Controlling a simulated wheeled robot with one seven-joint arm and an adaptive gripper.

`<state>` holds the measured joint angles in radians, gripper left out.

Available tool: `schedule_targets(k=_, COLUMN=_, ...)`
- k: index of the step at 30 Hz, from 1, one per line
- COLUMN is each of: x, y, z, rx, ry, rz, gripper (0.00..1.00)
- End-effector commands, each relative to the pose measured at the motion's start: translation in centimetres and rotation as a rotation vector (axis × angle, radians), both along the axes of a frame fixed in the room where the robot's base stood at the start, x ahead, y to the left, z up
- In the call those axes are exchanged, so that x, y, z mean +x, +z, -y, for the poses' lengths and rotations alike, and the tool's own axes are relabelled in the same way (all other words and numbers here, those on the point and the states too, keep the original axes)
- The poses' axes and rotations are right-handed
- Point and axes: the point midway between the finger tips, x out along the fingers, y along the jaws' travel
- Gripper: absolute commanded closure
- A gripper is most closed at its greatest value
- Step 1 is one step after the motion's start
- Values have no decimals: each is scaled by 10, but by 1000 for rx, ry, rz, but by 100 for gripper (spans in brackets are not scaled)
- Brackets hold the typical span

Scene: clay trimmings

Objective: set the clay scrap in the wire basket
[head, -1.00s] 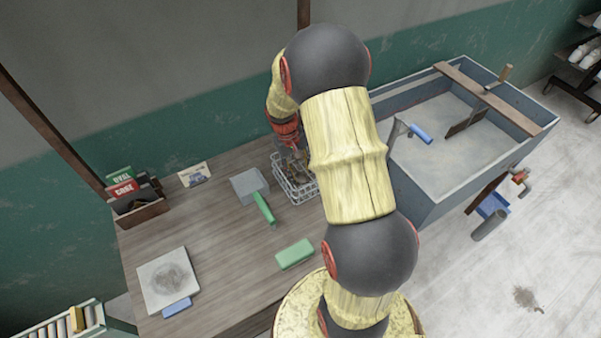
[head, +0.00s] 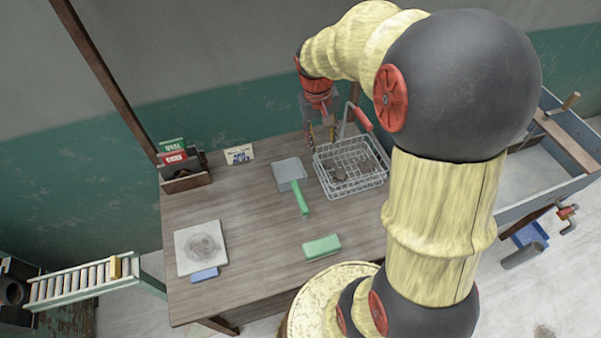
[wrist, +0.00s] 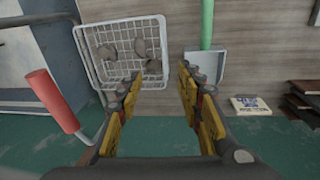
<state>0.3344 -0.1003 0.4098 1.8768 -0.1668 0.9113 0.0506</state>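My gripper (head: 321,140) is at the basket's back left corner, partly hidden in the head view. In the wrist view my gripper (wrist: 158,78) has its two yellow fingers spread wide, with nothing between them. The fingertips point between the basket and a dustpan.
The grey dustpan (head: 288,174) with a green handle lies left of the basket and looks empty. A green block (head: 322,247), a grey slab (head: 188,262), a blue block (head: 204,274) and a card (head: 239,155) lie on the bench (head: 250,245). A basin (head: 530,175) stands at right.

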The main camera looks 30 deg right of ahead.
Motion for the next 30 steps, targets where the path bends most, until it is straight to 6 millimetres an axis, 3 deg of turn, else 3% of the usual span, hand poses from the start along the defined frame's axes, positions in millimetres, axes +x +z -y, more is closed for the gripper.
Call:
schedule_targets(k=1, x=-6, y=18, z=-16, rx=-4, ry=22, rz=34, gripper=63)
schedule_targets(k=6, x=-30, y=64, z=-62, rx=0, ry=84, rz=131, gripper=63)
schedule_targets(k=15, x=-91, y=117, z=-133, rx=22, ry=202, rz=304, gripper=63)
schedule_targets(k=24, x=-146, y=133, z=-177, rx=58, ry=295, rz=438, gripper=63)
schedule_targets(k=30, x=-157, y=133, z=-184, rx=66, ry=314, rz=463, gripper=63)
